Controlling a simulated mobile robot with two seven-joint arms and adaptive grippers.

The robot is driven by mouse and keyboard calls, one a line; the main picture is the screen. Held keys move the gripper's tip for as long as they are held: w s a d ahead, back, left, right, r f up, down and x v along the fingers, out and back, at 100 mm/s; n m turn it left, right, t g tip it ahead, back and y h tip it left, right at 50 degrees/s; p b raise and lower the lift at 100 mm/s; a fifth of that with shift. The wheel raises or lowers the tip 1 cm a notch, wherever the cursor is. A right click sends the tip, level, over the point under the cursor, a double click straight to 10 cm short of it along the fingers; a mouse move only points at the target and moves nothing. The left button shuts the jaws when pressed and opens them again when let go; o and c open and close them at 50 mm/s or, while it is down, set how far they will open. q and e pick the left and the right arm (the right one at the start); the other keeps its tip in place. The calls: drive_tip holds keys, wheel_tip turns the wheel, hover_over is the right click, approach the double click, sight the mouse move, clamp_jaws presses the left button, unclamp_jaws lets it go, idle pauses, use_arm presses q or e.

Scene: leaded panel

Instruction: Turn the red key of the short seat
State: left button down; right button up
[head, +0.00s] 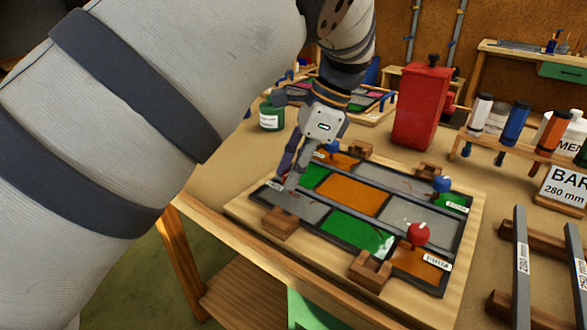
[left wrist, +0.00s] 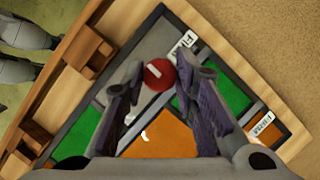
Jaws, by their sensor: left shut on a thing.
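The leaded panel (head: 354,196) lies on a wooden board, with green, orange and grey panes between dark strips. My left gripper (head: 287,180) points down at the panel's left corner. In the left wrist view, a red key (left wrist: 158,75) with a pale mark on top sits between the fingertips (left wrist: 159,78), and the gripper is shut on it. In the head view the fingers mostly hide this key. Another red key (head: 418,234) stands at the near right corner by a white label (head: 437,262). I cannot read the labels surely. My right gripper is not in view.
Blue keys (head: 441,184) stand at the far corners. Wooden blocks (head: 370,270) edge the panel. A red container (head: 422,107), a green can (head: 271,116) and a rack of tubes (head: 515,128) stand behind. Grey bars (head: 520,262) on wooden supports lie at the right.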

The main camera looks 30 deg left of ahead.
use_arm(q)
drive_tip(key=n, duration=0.2)
drive_tip(key=n+g+h, duration=0.1)
drive_tip(key=n, duration=0.1)
drive_tip(key=shift+w+a+f+n+b, duration=0.1)
drive_tip(key=shift+w+a+n+b, duration=0.05)
drive_tip(key=shift+n+b, duration=0.15)
drive_tip(key=n+h, duration=0.2)
drive_tip(key=n, duration=0.2)
drive_tip(key=shift+n+g, duration=0.3)
drive_tip(key=shift+g, duration=0.1)
drive_tip(key=n+h, duration=0.1)
drive_tip(key=n, duration=0.1)
drive_tip(key=n+h, duration=0.1)
drive_tip(key=n, duration=0.2)
drive_tip(key=shift+a+r, duration=0.2)
drive_tip(key=shift+n+t+h+p, duration=0.4)
drive_tip(key=shift+n+h, duration=0.2)
drive_tip(key=shift+n, duration=1.1)
drive_tip(key=shift+f+n, duration=0.1)
drive_tip(key=shift+n, duration=0.2)
drive_tip(key=c, duration=1.3)
unclamp_jaws()
